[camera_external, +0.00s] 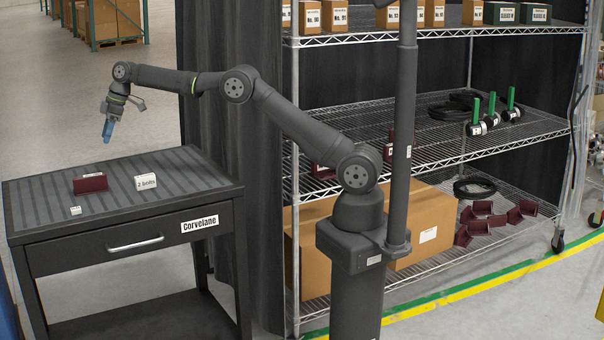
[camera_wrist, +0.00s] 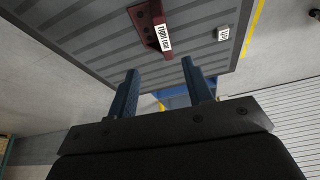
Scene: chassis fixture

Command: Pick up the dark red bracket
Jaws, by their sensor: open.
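The dark red bracket (camera_external: 90,183) lies on the ribbed grey top of the cart (camera_external: 40,205), towards its left side. It also shows in the wrist view (camera_wrist: 148,28), beyond my fingertips, with a white label on it. My gripper (camera_external: 107,130) is above the cart's top, up and to the right of the bracket in the picture. In the wrist view its two blue fingers (camera_wrist: 160,82) stand apart with nothing between them. The gripper and the bracket are not touching.
A white block labelled "2 bolts" (camera_external: 146,182) and a small white tag (camera_external: 75,210) lie near the bracket. One small labelled block (camera_wrist: 223,33) shows in the wrist view. A wire shelf (camera_external: 440,140) with boxes and more dark red brackets (camera_external: 521,211) stands right. The cart's right side is clear.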

